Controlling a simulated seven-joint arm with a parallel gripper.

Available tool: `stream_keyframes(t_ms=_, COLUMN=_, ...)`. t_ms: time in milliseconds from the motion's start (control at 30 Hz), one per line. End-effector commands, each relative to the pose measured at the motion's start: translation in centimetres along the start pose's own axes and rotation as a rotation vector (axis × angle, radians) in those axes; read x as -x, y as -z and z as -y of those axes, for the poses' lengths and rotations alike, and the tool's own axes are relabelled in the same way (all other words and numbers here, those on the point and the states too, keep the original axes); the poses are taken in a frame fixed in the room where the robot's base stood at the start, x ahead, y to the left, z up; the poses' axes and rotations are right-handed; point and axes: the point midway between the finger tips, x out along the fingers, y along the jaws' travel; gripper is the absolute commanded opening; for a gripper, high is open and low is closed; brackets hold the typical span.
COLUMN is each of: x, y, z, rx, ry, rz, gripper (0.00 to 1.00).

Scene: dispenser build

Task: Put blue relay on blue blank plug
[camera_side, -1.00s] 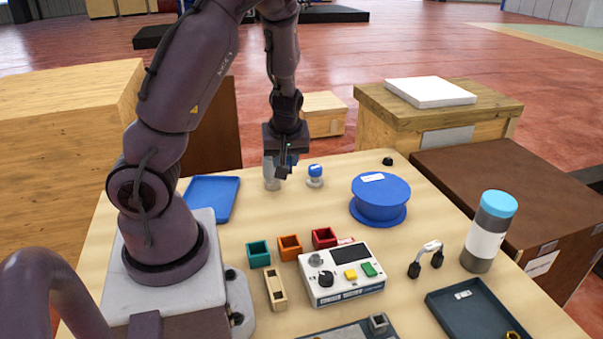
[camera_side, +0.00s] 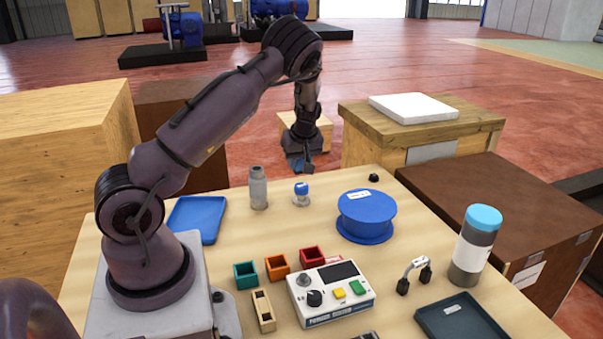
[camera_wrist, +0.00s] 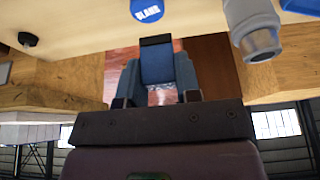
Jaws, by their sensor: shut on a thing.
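My gripper (camera_side: 301,163) is shut on the blue relay (camera_wrist: 157,62), a dark blue block held between the two fingers in the wrist view. In the side view the gripper is beyond the far edge of the table, and the relay shows only as a small blue patch at the fingertips. The blue blank plug (camera_side: 301,189) stands upright on the table near the far edge, with a blue cap on a pale base. Its cap, marked BLANK (camera_wrist: 147,10), is cut off at the top of the wrist view. Gripper and relay are apart from the plug.
A grey bottle (camera_side: 258,188) stands left of the plug. A blue spool (camera_side: 366,217) is to its right, and a small black knob (camera_side: 374,178) stands near the far edge. A blue tray (camera_side: 197,219) lies left. Coloured bins and a control box (camera_side: 330,291) are nearer.

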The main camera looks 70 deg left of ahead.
Motion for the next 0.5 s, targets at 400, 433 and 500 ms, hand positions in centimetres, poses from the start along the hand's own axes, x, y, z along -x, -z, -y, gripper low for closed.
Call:
stream_keyframes(t_ms=400, x=-4.0, y=-0.6, z=-1.0, rx=0.0, ry=0.002, rz=0.001, gripper=0.09)
stream_keyframes(t_ms=433, x=-4.3, y=-0.7, z=-1.0, rx=-0.001, ry=0.002, rz=0.001, gripper=0.09)
stream_keyframes(t_ms=500, x=-4.7, y=-0.9, z=-1.0, rx=0.0, ry=0.0, rz=0.0, gripper=0.09)
